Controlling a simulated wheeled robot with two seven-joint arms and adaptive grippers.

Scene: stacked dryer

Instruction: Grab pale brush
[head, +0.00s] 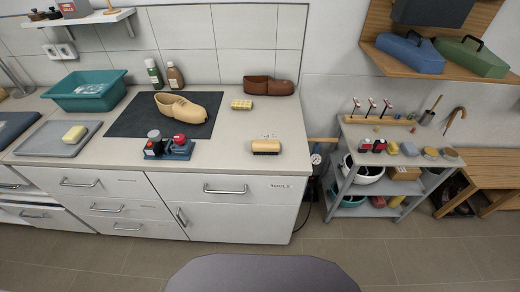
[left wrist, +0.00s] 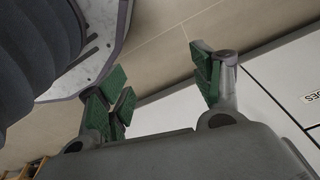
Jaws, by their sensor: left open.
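A pale brush (head: 267,146) with a tan top and dark bristles below lies on the light counter (head: 228,148), near its front right part, in the head view. My left gripper (left wrist: 158,88) shows only in the left wrist view. Its green-padded fingers stand wide apart with nothing between them. Floor and white cabinet fronts show behind it, and the brush is not in that view. Neither gripper shows in the head view.
A pale shoe form (head: 182,107) lies on a dark mat (head: 128,122). A grey cart (head: 351,184) stands right of the counter. Counter around the brush is clear.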

